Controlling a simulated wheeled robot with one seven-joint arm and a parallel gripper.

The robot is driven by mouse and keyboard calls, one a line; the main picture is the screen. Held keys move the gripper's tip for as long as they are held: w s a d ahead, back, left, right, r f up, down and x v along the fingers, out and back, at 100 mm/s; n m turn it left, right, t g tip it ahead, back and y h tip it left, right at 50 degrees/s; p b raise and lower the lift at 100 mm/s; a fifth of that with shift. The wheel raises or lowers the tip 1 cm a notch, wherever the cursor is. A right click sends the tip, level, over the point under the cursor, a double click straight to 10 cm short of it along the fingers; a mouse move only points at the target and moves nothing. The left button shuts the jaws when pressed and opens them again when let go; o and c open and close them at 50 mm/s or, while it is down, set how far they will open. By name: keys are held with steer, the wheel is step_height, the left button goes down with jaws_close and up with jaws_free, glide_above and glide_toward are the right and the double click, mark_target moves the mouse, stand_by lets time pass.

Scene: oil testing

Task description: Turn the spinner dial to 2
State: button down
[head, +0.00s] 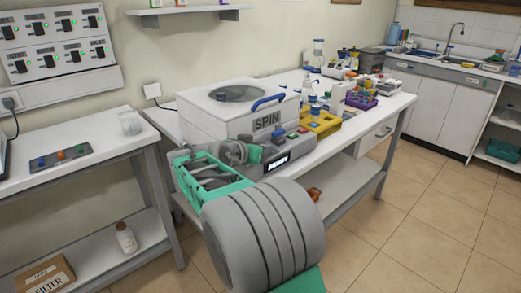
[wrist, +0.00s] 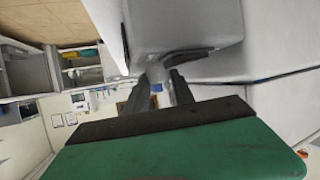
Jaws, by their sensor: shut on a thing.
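The spinner (head: 205,118) is a white box with a round lid window, a blue handle and a "SPIN" label. Its front display (head: 279,162) appears to read "READY". My gripper (head: 228,158) is at the left of the front panel, partly hidden by my own arm. In the wrist view, the two dark fingers of my gripper (wrist: 168,72) are closed around a small grey dial (wrist: 154,74) on the spinner's pale face. The dial's numbers and pointer cannot be read in either view.
A yellow rack (head: 320,124) with bottles stands right of the spinner on the white bench (head: 372,108). A side table (head: 95,140) is at left. Open tiled floor (head: 420,190) lies at right.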

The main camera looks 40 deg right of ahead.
stand_by(0.4)
steer(key=c, duration=1.1)
jaws_free()
steer(key=v, duration=0.7)
steer(key=shift+a+r, duration=0.1)
steer(key=shift+a, duration=0.3)
